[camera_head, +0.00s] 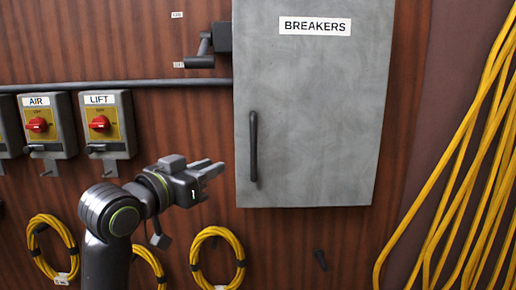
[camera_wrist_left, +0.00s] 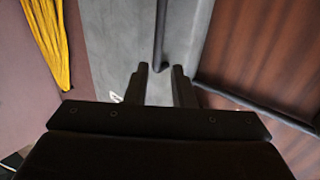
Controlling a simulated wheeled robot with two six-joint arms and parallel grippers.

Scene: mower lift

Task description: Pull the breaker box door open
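The grey breaker box door (camera_head: 320,110), labelled BREAKERS, looks closed on the wood-panelled wall. Its dark vertical bar handle (camera_head: 253,147) is near the door's left edge. My left gripper (camera_head: 212,174) is left of the handle in the head view, near the door's lower left edge, and apart from the handle. In the left wrist view my left gripper (camera_wrist_left: 160,70) is open, with a gap between its two fingers. The handle (camera_wrist_left: 161,32) shows beyond the fingertips, in line with the gap, with the grey door (camera_wrist_left: 115,35) behind it. My right gripper is not in view.
The AIR switch (camera_head: 39,126) and LIFT switch (camera_head: 102,125) are on the wall at left. A crank-shaped lever (camera_head: 202,52) projects beside the box's upper left. Yellow cables (camera_head: 480,170) hang at right. Coiled yellow cords (camera_head: 217,255) hang below. Space before the door looks clear.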

